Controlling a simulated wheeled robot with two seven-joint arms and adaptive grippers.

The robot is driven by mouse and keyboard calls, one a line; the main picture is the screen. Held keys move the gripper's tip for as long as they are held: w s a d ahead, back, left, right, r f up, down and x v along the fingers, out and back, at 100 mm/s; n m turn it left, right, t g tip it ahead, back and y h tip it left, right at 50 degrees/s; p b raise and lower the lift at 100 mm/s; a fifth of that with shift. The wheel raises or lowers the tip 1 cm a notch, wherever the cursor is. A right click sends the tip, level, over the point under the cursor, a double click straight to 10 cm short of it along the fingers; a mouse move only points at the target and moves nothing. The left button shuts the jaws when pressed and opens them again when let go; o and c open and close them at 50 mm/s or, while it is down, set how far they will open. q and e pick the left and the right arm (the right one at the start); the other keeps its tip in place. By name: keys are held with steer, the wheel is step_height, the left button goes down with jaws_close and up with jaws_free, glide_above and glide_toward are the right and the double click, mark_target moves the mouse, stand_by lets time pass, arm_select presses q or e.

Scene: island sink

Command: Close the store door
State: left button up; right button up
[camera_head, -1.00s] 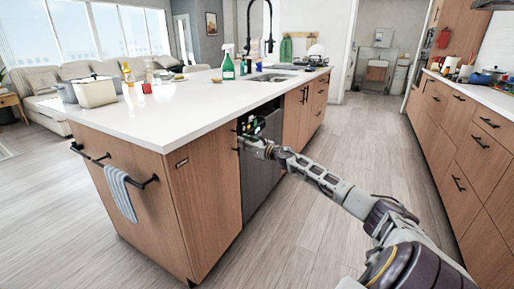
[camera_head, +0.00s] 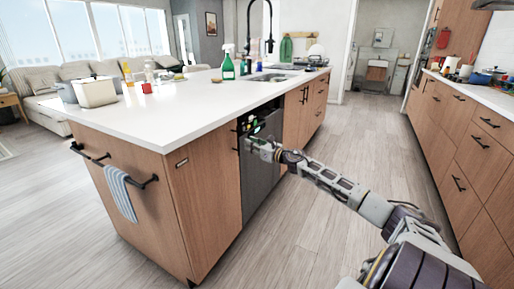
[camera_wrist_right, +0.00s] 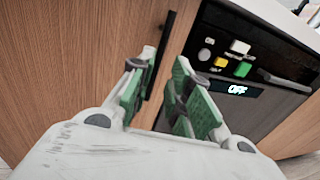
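The dark appliance door (camera_head: 262,172) is in the island front, under the white counter; it looks upright and flush. In the right wrist view its control panel (camera_wrist_right: 218,62) shows coloured buttons, a lit "OFF" display (camera_wrist_right: 237,89) and a bar handle (camera_wrist_right: 285,78). My right gripper (camera_head: 251,142) is in front of the appliance's upper left part. In the wrist view this gripper (camera_wrist_right: 160,92) is open, its green-padded fingers apart with nothing held. A black vertical handle (camera_wrist_right: 157,52) on the wooden cabinet shows beyond and between the fingers; contact cannot be told. My left gripper is not in view.
A striped towel (camera_head: 120,193) hangs on the island's end rail. Drawers (camera_head: 478,150) line the right side. The floor (camera_head: 345,140) between is clear.

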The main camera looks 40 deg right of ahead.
steer(key=shift+s+d, duration=0.15)
steer(key=shift+s, duration=1.25)
